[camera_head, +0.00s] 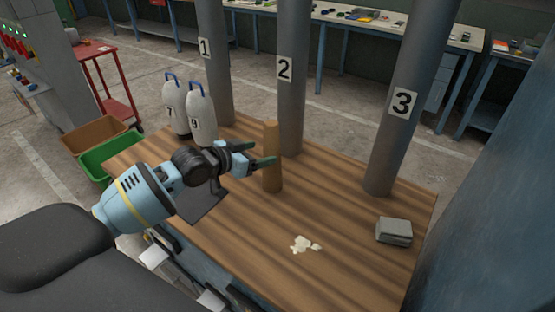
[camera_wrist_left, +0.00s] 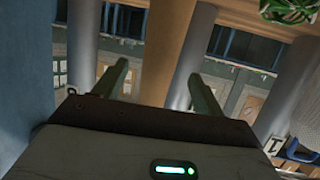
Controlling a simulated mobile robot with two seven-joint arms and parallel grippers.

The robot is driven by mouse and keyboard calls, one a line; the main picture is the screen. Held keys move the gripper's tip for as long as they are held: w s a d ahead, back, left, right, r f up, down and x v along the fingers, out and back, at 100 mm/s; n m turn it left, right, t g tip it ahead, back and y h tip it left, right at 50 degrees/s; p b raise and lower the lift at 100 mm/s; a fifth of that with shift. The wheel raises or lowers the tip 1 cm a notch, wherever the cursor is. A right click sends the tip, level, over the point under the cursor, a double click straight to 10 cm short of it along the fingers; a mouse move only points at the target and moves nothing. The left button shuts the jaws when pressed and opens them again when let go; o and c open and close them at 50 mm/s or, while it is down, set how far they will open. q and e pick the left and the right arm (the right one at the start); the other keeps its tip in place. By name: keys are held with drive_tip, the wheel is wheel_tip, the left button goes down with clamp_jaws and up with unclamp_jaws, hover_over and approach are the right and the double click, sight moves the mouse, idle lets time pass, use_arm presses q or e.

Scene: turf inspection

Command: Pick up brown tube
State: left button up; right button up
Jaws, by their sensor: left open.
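The brown tube (camera_head: 272,157) stands upright on the wooden table, in front of pillar 2. My left gripper (camera_head: 257,154) reaches in from the left just beside the tube, and its fingers are apart. The near fingertip overlaps the tube's left edge in the head view. In the left wrist view the tube (camera_wrist_left: 168,50) shows as a broad brown column between the two open fingers (camera_wrist_left: 159,72). I cannot tell whether either finger touches it. My right gripper is not in view.
Two white bottles (camera_head: 201,115) with blue handles stand left of the tube. Grey pillars 1 (camera_head: 213,60), 2 (camera_head: 291,80) and 3 (camera_head: 407,100) rise along the table's (camera_head: 340,220) far side. A grey block (camera_head: 394,230) and pale scraps (camera_head: 304,243) lie on the right and front.

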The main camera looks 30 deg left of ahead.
sight(276, 150)
use_arm(q)
drive_tip(key=shift+x, duration=3.85)
drive_tip(key=shift+s+f, duration=0.1)
drive_tip(key=shift+f, duration=0.05)
drive_tip(key=c, duration=1.1)
drive_tip(key=shift+o, duration=0.2)
